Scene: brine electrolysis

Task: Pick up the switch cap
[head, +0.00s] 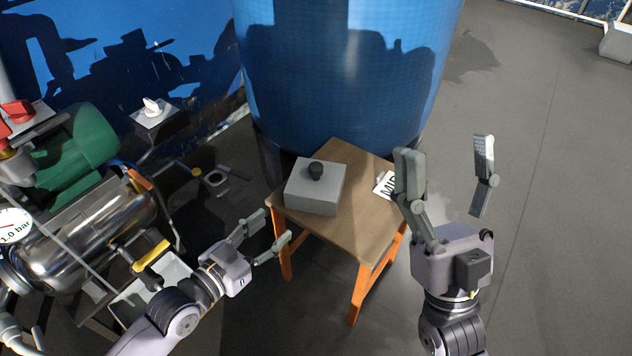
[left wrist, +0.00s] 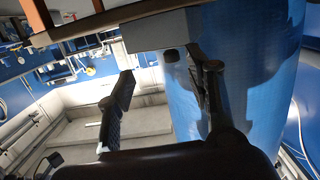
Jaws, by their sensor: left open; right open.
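A small black cap (head: 316,171) sits on top of a grey box (head: 313,197), which stands on a wooden stool (head: 352,237). I take it for the switch cap. In the left wrist view, which is upside down, the black cap (left wrist: 171,55) shows below the grey box (left wrist: 155,31), between the finger ends. My left gripper (head: 276,225) is open and empty, in front of the stool's left edge and apart from the cap. My right gripper (head: 445,148) is open and empty, with its fingers up, right of the stool.
A large blue tank (head: 345,75) stands right behind the stool. A white label card (head: 385,185) lies at the stool's right edge, partly behind my right finger. At left are a green motor (head: 75,150), a steel vessel (head: 95,240) and a box with a white knob (head: 153,107).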

